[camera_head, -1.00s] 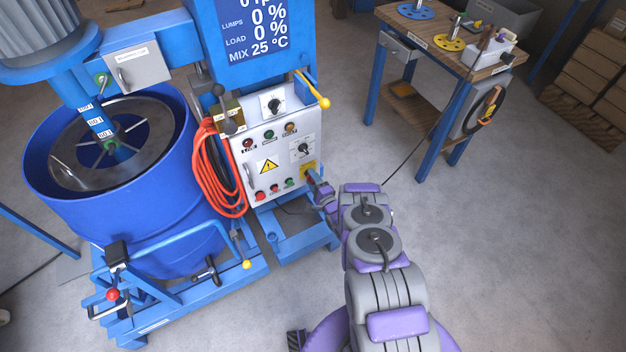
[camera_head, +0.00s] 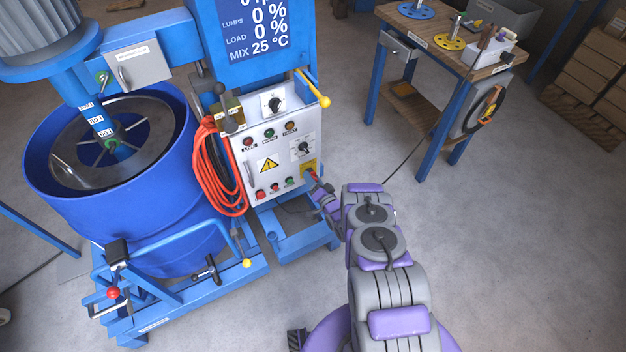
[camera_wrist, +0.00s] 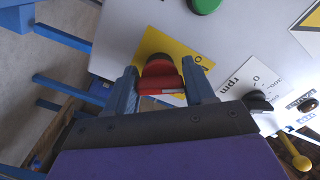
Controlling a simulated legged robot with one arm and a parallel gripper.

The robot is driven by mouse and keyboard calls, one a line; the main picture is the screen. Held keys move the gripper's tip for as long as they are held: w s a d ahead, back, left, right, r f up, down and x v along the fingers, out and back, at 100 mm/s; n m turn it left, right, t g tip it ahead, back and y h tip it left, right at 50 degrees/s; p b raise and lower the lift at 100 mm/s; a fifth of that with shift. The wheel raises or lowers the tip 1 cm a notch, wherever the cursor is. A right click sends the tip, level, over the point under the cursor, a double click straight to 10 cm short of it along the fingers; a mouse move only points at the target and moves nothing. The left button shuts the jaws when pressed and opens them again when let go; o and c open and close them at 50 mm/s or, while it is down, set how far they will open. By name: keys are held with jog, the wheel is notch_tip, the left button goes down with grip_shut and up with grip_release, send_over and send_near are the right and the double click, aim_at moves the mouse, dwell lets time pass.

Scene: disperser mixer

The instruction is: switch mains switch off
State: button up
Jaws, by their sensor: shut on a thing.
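The mains switch is a red handle on a yellow plate, at the lower right corner of the white control panel (camera_head: 282,150). In the wrist view, the red handle (camera_wrist: 160,76) sits between my two blue fingers, with the yellow plate (camera_wrist: 185,50) behind it. My gripper (camera_wrist: 161,86) is shut on the red handle, one finger on each side. In the head view, my gripper (camera_head: 313,175) reaches the panel's lower right corner and partly hides the switch. The switch's position marks are not readable.
Above the switch, a black rotary knob (camera_head: 303,147) sits on the panel, with red and green buttons to its left. Orange cables (camera_head: 218,175) hang left of the panel by a blue drum (camera_head: 115,205). A workbench (camera_head: 440,50) stands at the back right.

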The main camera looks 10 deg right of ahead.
jog(key=shift+s+f+n, duration=0.35)
jog(key=shift+f+n, duration=0.05)
jog(key=shift+f, duration=0.15)
dwell(1.1)
jog(key=o, duration=1)
jog(key=shift+w+r, duration=0.15)
jog(key=shift+w, duration=0.05)
jog(key=shift+r, duration=0.1)
jog(key=v, duration=1.7)
jog(key=shift+s, duration=0.1)
